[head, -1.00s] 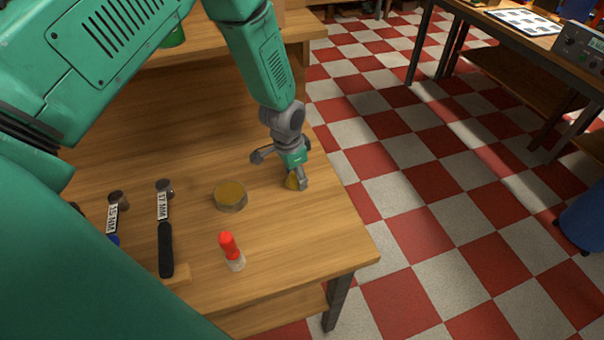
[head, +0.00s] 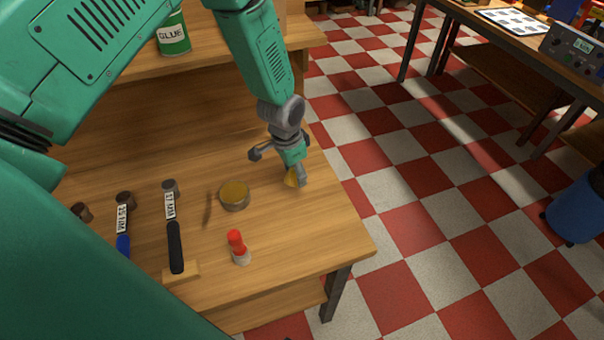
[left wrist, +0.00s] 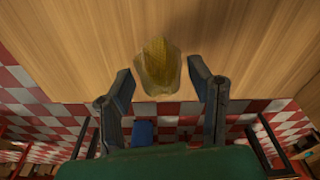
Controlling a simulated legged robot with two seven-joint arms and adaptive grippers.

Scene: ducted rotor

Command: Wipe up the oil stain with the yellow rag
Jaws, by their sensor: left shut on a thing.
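The yellow rag (head: 290,178) is at the fingertips of my left gripper (head: 293,179), low over the right part of the wooden bench near its edge. In the left wrist view the crumpled rag (left wrist: 158,66) shows between the two fingers of the left gripper (left wrist: 160,88), which is shut on it. I cannot tell whether the rag touches the bench top. A thin dark brown streak (head: 208,208) lies on the wood left of a round tin; it may be the oil stain, but I cannot tell for sure. My right gripper is not in view.
The round tin (head: 235,195) with a yellow-brown top stands left of my gripper. A red-capped bottle (head: 238,247) and labelled tools (head: 174,235) are nearer the front. A green glue can (head: 173,36) stands at the back. The bench's right edge (head: 345,210) drops to checkered floor.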

